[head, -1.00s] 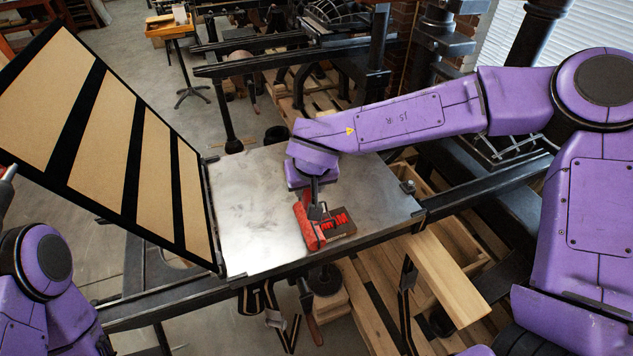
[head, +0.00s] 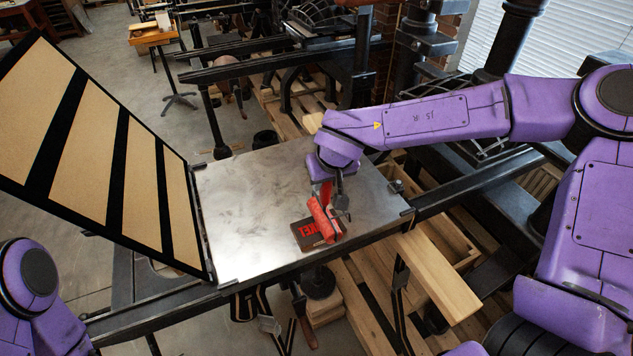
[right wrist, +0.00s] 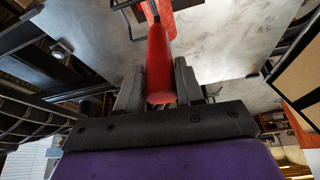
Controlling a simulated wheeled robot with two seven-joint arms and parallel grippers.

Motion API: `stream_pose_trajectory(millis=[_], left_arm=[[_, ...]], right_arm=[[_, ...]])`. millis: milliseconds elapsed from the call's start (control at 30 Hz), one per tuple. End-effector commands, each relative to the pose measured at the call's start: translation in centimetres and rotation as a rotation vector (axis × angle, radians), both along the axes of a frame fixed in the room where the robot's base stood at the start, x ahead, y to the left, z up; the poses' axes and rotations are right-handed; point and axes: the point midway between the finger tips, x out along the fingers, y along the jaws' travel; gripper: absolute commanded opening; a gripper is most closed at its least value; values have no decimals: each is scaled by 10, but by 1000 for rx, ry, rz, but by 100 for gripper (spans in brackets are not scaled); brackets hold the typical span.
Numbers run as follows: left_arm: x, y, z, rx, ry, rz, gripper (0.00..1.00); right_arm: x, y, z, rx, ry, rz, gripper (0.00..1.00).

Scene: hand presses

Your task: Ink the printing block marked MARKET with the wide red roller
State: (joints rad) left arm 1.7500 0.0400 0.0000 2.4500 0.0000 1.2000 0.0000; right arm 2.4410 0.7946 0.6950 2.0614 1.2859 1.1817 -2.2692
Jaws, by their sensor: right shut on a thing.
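The printing block (head: 304,240) is a dark brown slab with raised red letters, lying flat on the grey metal press bed (head: 245,210) near its front edge. Part of its lettering shows; the rest is hidden by the roller. The wide red roller (head: 322,219) lies across the right part of the block and seems to touch it. My right gripper (head: 336,190) is above the roller, shut on its handle. In the right wrist view the red handle (right wrist: 159,68) sits between the two grey fingers. My left gripper is out of view; only part of that arm shows.
A raised frame (head: 120,180) with tan panels and black bars stands hinged at the bed's left edge. A wooden plank (head: 435,275) juts out at the front right. Dark press rails lie behind and to the right. The bed's left and back areas are clear.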

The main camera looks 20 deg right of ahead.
Motion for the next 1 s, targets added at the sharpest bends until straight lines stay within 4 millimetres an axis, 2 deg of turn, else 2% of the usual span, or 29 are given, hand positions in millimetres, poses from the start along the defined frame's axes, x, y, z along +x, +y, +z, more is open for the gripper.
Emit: stream_pose_trajectory(millis=[167,400,533,667,1000], left_arm=[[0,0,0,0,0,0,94],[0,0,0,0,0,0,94],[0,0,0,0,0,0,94],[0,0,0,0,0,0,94],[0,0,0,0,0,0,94]], right_arm=[[1,-6,1,1,-2,-1,10],[2,-28,2,1,-3,-1,10],[2,-34,2,1,-2,0,10],[1,-30,2,-1,-2,2,10],[0,-1,1,0,-2,2,10]])
